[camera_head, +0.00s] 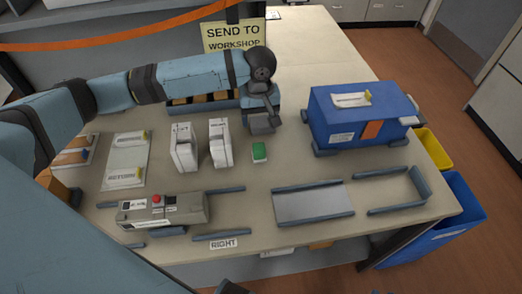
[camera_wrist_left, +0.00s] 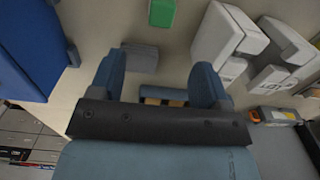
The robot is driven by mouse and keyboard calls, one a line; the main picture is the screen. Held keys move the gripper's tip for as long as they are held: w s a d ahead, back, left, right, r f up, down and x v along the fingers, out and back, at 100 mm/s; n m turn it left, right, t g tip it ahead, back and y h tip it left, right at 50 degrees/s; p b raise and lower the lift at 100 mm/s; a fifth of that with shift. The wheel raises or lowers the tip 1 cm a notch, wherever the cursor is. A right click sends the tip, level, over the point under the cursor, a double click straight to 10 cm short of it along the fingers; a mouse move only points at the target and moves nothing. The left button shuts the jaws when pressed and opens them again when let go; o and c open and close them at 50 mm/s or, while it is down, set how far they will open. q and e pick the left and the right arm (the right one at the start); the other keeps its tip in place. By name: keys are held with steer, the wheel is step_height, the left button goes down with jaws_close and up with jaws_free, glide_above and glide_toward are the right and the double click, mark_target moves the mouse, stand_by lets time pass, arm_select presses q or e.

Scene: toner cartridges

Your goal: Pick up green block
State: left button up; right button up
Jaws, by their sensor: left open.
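The green block (camera_head: 259,151) lies on the table between the white cartridges and the blue box. It also shows at the top edge of the left wrist view (camera_wrist_left: 162,12), beyond my fingers. My left gripper (camera_head: 268,104) is above the table, behind the green block in the head view and apart from it. In the left wrist view its two fingers (camera_wrist_left: 156,75) are spread with nothing held between them. My right gripper is not in view.
Two white cartridges (camera_head: 184,150) (camera_head: 219,143) stand left of the green block. A blue box (camera_head: 360,118) stands to its right. A grey block (camera_wrist_left: 140,57) lies near my left fingers. A grey device with a red button (camera_head: 165,209) is at the front left. The table between the green block and blue box is clear.

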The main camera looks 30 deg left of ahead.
mark_target(259, 146)
arm_select(q)
steer(key=f, duration=1.2)
steer(key=shift+s+f, duration=0.25)
steer(key=shift+f, duration=0.1)
steer(key=c, duration=1)
